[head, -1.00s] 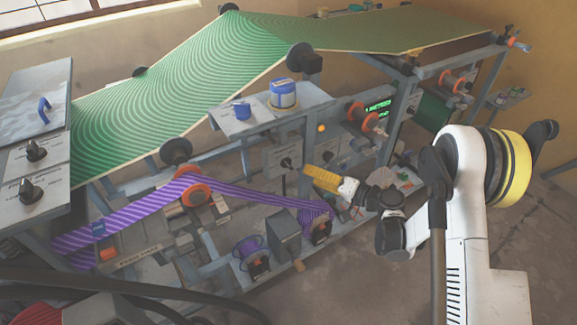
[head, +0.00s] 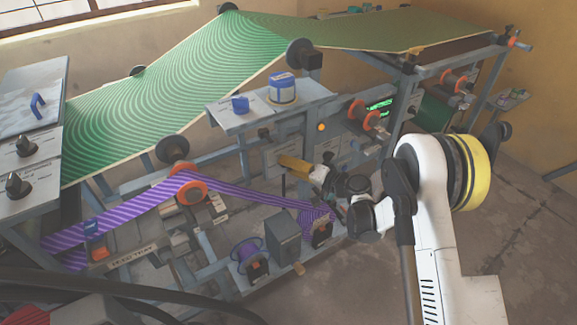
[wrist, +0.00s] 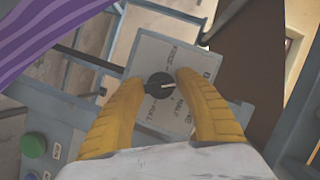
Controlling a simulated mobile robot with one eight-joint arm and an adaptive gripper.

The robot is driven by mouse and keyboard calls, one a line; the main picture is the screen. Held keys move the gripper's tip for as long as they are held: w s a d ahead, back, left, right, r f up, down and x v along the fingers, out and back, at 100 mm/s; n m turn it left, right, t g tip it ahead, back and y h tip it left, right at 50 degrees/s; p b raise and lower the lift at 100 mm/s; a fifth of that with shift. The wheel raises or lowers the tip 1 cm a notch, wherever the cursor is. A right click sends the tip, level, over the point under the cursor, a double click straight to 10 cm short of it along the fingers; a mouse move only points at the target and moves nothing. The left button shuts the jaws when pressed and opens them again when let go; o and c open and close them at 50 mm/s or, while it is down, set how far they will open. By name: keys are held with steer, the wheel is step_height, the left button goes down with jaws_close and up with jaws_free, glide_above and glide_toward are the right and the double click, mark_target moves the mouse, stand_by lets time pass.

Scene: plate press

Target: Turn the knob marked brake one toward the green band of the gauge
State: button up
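A round black knob (wrist: 160,87) with a pale pointer line sits on a light grey plate (wrist: 165,55) with printed labels, in the wrist view. Lettering around it is tilted and only partly readable. My gripper (wrist: 162,80) is open, with one yellow finger on each side of the knob. A small gap seems to show beside the knob; contact is not clear. In the head view my gripper (head: 290,162) is in front of the grey panel under the shelf and hides the knob. I cannot make out a gauge with a green band.
Purple striped web (head: 130,212) runs left of my gripper; it also shows in the wrist view (wrist: 35,35). A green button (wrist: 33,145) is at the lower left there. A shelf (head: 235,115) with blue containers is above. A green lit display (head: 380,107) is right.

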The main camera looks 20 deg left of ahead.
steer(key=c, duration=0.6)
steer(key=shift+c, duration=0.2)
steer(key=m+y, duration=0.2)
steer(key=m, duration=0.3)
steer(key=m+y, duration=0.1)
steer(key=m, duration=0.2)
steer(key=m+t+y, duration=0.1)
steer(key=m, duration=0.1)
steer(key=shift+m, duration=0.4)
steer(key=shift+t, duration=0.3)
steer(key=o, duration=1.2)
